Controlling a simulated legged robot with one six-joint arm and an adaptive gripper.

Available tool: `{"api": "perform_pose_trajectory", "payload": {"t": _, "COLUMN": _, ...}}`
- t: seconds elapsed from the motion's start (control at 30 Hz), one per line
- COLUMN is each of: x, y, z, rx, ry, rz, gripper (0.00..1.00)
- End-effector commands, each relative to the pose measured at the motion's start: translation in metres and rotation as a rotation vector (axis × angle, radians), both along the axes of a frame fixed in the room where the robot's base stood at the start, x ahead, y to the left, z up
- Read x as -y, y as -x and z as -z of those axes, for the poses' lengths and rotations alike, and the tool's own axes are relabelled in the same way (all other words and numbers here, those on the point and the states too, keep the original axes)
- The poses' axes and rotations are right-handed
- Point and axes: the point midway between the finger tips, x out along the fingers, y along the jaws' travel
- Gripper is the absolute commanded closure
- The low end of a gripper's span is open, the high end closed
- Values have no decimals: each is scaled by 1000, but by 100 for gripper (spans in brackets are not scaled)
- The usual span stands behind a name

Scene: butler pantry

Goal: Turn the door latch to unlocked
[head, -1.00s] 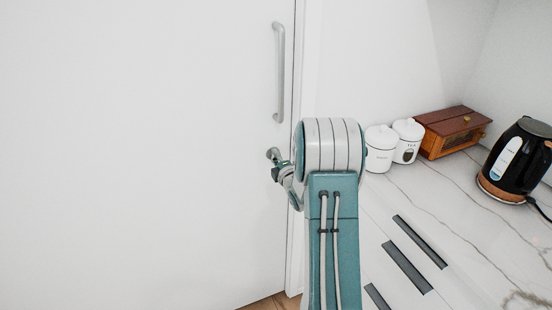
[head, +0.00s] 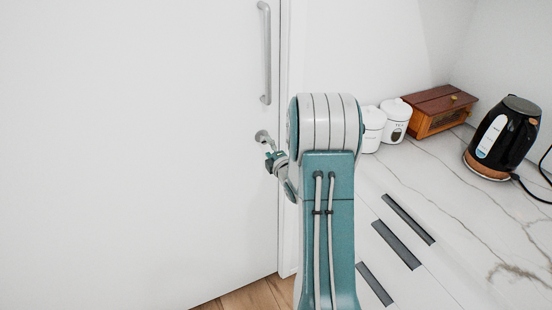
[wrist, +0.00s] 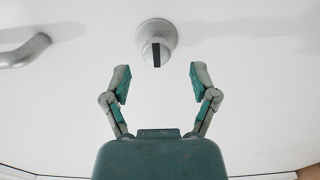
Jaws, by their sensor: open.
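The door latch (wrist: 155,42) is a round grey knob with a dark bar on its face, on the white door (head: 130,150). In the wrist view the dark bar stands upright. In the head view the latch (head: 262,136) shows below the door handle, just left of my arm. My gripper (wrist: 158,82) is open and empty, with its two fingers spread. In the wrist view the latch lies ahead of the fingertips, between them and slightly left of centre. In the head view my gripper (head: 272,160) is small and partly hidden by my arm.
A grey vertical handle (head: 265,55) is on the door above the latch; its end also shows in the wrist view (wrist: 25,52). To the right, a marble counter (head: 450,190) carries white canisters (head: 395,120), a wooden box (head: 435,108) and a black kettle (head: 505,138).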

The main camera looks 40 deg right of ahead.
Motion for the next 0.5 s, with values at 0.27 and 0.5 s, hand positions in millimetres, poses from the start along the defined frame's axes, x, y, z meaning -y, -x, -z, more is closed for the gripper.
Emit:
{"api": "perform_pose_trajectory", "payload": {"t": 0.27, "x": -13, "y": 55, "z": 1, "rx": -3, "ry": -2, "rz": 2, "gripper": 24}}
{"api": "perform_pose_trajectory", "payload": {"t": 0.5, "x": -19, "y": 76, "z": 1, "rx": -3, "ry": -2, "rz": 0, "gripper": 24}}
